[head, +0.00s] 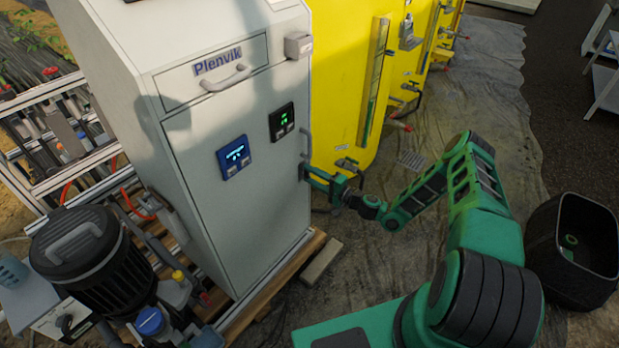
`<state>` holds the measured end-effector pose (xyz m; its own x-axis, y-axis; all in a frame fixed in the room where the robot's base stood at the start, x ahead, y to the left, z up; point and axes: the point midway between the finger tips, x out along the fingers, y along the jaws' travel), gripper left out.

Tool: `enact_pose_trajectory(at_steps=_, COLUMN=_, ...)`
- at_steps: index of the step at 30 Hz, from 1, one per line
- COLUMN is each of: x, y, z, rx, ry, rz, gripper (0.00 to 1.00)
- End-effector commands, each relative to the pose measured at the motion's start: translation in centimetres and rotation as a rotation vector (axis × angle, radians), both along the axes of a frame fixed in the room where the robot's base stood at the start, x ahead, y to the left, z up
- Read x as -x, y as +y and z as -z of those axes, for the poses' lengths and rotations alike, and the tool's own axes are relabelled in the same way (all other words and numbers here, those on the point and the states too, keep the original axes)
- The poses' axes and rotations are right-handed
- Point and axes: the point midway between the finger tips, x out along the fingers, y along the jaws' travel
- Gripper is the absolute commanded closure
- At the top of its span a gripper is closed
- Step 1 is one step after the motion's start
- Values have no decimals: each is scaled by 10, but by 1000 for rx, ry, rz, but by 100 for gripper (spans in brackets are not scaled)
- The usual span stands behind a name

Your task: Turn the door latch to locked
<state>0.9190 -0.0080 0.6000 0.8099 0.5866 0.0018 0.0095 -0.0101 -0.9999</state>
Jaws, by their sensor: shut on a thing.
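The grey cabinet labelled Plenvik (235,200) stands at centre-left with its door closed as far as I can see. The door latch (303,171) is a small dark part at the door's right edge, below a vertical grey handle (306,142). My gripper (309,174) reaches in from the right and is shut on the latch. The fingers cover most of the latch, so its exact angle is hard to tell.
Yellow tanks (345,90) with valves stand right behind the cabinet. A valve (347,165) sits close behind my gripper. A black bin (574,250) stands at the right. A black pump housing (90,260) is at lower left. Floor between tanks and bin is mostly clear.

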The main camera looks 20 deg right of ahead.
Motion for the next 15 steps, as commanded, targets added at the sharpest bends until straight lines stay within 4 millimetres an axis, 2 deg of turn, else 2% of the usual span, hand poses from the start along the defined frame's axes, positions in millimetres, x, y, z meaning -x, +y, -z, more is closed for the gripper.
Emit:
enact_pose_trajectory(at_steps=9, x=4, y=5, z=5, rx=4, ry=9, rz=-11, gripper=82)
enact_pose_trajectory(at_steps=10, x=4, y=5, z=5, rx=4, ry=9, rz=-11, gripper=55)
enact_pose_trajectory(at_steps=11, x=4, y=5, z=5, rx=4, ry=9, rz=-11, gripper=48)
enact_pose_trajectory(at_steps=12, x=4, y=4, z=5, rx=4, ry=9, rz=-10, gripper=41)
enact_pose_trajectory(at_steps=15, x=3, y=3, z=4, rx=3, ry=6, rz=-7, gripper=41)
